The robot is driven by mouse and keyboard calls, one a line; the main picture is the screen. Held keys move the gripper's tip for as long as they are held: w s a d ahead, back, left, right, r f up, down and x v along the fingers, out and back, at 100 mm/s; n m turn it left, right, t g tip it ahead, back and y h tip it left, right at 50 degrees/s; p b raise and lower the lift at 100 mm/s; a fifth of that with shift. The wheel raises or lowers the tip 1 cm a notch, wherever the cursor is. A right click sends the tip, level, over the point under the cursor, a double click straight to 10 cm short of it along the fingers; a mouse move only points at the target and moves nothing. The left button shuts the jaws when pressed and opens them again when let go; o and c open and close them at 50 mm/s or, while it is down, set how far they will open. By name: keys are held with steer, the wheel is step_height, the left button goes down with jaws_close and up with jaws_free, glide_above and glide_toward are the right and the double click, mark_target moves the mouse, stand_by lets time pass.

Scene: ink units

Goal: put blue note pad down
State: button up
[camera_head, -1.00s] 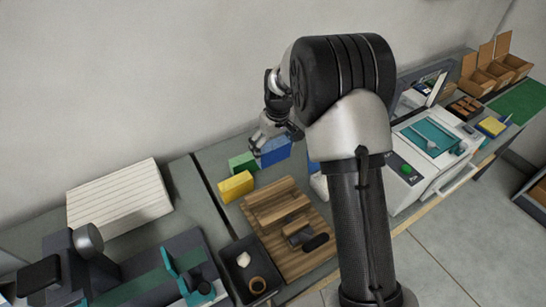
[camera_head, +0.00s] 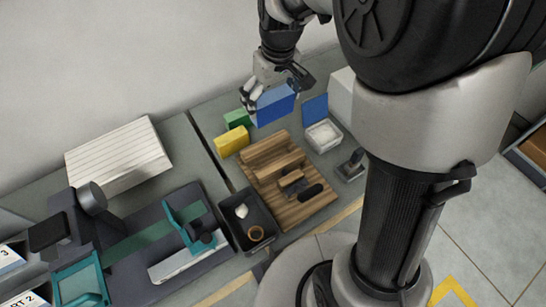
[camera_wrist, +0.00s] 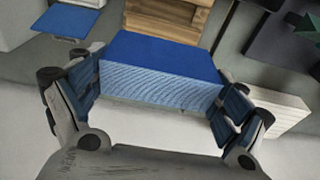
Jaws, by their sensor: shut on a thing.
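The blue note pad (camera_head: 276,105) is a thick block at the back of the bench, just right of the green pad (camera_head: 236,119) and behind the wooden rack (camera_head: 312,200). My gripper (camera_head: 268,92) reaches down from above and is shut on it. In the wrist view the blue note pad (camera_wrist: 168,62) sits between both fingers of my gripper (camera_wrist: 160,92), its page edges facing the camera. Whether its underside touches the bench is hidden. A yellow pad (camera_head: 231,141) stands in front of the green one.
A white box (camera_head: 323,136) with an open blue lid (camera_head: 315,108) stands right of the held pad. A stamp-like item (camera_head: 352,166) and a dark tray (camera_head: 240,237) are nearer the front. A white ribbed slab (camera_head: 118,156) lies at the left.

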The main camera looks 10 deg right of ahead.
steer(key=shift+s+f+b, duration=0.3)
steer(key=shift+s+f, duration=0.4)
steer(key=shift+s, duration=0.15)
steer(key=shift+w+f+b, duration=0.1)
steer(key=shift+f+b, duration=2.85)
steer(key=shift+f, duration=6.35)
steer(key=shift+f, duration=0.2)
steer(key=o, duration=0.7)
steer(key=shift+o, duration=0.8)
steer(key=shift+r, duration=0.1)
